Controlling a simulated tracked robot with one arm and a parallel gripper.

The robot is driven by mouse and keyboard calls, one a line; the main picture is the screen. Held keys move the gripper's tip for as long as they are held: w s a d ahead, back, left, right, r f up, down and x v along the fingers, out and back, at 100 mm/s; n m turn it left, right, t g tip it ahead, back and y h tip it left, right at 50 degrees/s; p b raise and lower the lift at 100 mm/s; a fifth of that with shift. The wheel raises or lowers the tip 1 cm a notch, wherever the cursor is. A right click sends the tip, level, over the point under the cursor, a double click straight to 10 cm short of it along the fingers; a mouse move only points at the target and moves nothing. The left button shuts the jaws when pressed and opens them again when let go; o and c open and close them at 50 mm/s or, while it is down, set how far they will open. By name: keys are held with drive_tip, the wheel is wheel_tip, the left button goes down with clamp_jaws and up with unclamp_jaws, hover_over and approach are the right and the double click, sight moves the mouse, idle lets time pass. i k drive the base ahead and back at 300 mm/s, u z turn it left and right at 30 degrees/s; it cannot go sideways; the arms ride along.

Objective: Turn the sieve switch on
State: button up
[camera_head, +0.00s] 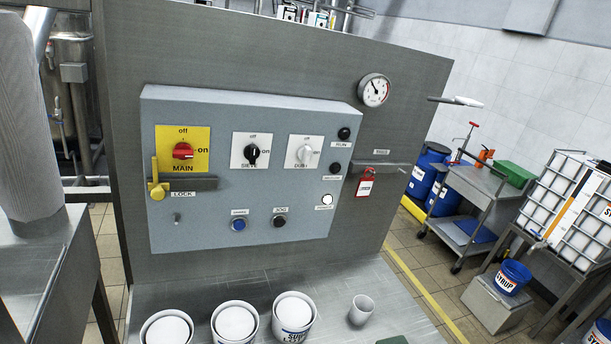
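The sieve switch (251,154) is a black rotary knob on a white plate in the middle of the grey control box (215,215). Its plate has "off" at the top, "on" at the right and "SIEVE" below. The knob looks roughly upright, toward "off", but its pointer is too small to be sure. Nothing touches it. My gripper is not in view.
A yellow padlock (157,186) and lock bar (200,184) project below. White tubs (236,321) and a cup (361,310) stand on the steel shelf underneath.

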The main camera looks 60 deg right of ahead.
sight(251, 151)
drive_tip(key=z, duration=2.35)
drive_tip(key=k, duration=0.85)
drive_tip(key=u, duration=1)
drive_tip(key=i, duration=1)
